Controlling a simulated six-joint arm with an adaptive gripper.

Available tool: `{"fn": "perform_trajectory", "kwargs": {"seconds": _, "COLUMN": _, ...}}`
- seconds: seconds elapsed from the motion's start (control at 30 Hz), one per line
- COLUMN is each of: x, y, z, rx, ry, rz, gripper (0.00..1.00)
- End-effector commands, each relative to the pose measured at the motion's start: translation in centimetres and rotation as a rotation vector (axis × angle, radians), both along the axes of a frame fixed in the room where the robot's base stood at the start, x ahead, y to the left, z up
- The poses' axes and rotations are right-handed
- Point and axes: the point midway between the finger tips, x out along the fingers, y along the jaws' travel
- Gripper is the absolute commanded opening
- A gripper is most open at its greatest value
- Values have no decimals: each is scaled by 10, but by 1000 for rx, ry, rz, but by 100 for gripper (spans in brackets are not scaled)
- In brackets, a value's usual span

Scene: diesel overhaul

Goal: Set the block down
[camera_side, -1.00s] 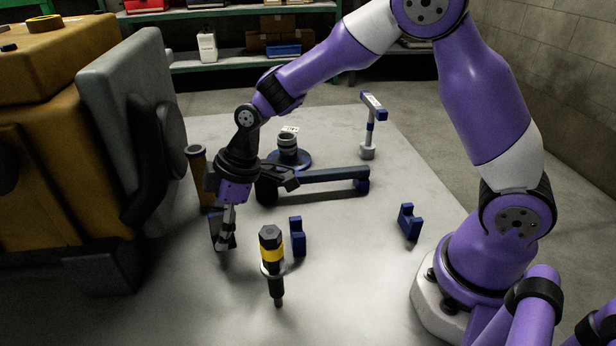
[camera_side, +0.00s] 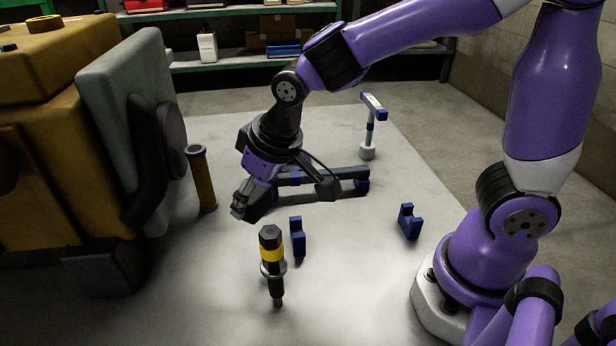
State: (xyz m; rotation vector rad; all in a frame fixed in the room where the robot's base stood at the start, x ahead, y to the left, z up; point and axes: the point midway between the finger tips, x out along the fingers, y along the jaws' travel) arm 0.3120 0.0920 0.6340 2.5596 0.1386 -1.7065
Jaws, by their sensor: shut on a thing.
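My gripper (camera_side: 246,202) is tilted, pointing down and to the left, above the pale floor left of the middle. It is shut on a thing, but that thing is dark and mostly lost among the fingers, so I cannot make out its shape. A dark blue notched block (camera_side: 298,238) stands upright to the right of and below my gripper, apart from it. A second blue notched block (camera_side: 410,222) stands farther right, near my base.
A black tool with a yellow band (camera_side: 271,258) stands in front of my gripper. A brown cylinder (camera_side: 203,180) stands to the left, beside the yellow engine (camera_side: 35,120). The front floor is largely clear.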

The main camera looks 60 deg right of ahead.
Motion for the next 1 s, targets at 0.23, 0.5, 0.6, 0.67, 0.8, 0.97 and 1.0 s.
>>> {"fn": "perform_trajectory", "kwargs": {"seconds": 0.23, "x": -9, "y": -104, "z": -1, "rx": -2, "ry": 0, "rz": -882, "gripper": 30}}
{"fn": "perform_trajectory", "kwargs": {"seconds": 0.5, "x": -57, "y": -194, "z": 7, "rx": -1, "ry": -1, "rz": -1885, "gripper": 30}}
{"fn": "perform_trajectory", "kwargs": {"seconds": 0.6, "x": -75, "y": -211, "z": 10, "rx": 0, "ry": 0, "rz": -2166, "gripper": 30}}
{"fn": "perform_trajectory", "kwargs": {"seconds": 0.67, "x": -83, "y": -218, "z": 12, "rx": -1, "ry": 0, "rz": -2284, "gripper": 30}}
{"fn": "perform_trajectory", "kwargs": {"seconds": 0.8, "x": -95, "y": -228, "z": 12, "rx": -2, "ry": 0, "rz": -2447, "gripper": 30}}
{"fn": "perform_trajectory", "kwargs": {"seconds": 0.97, "x": -110, "y": -254, "z": -4, "rx": -5, "ry": 1, "rz": -2483, "gripper": 30}}
{"fn": "perform_trajectory", "kwargs": {"seconds": 1.0, "x": -114, "y": -263, "z": -10, "rx": -6, "ry": 2, "rz": -2482, "gripper": 30}}
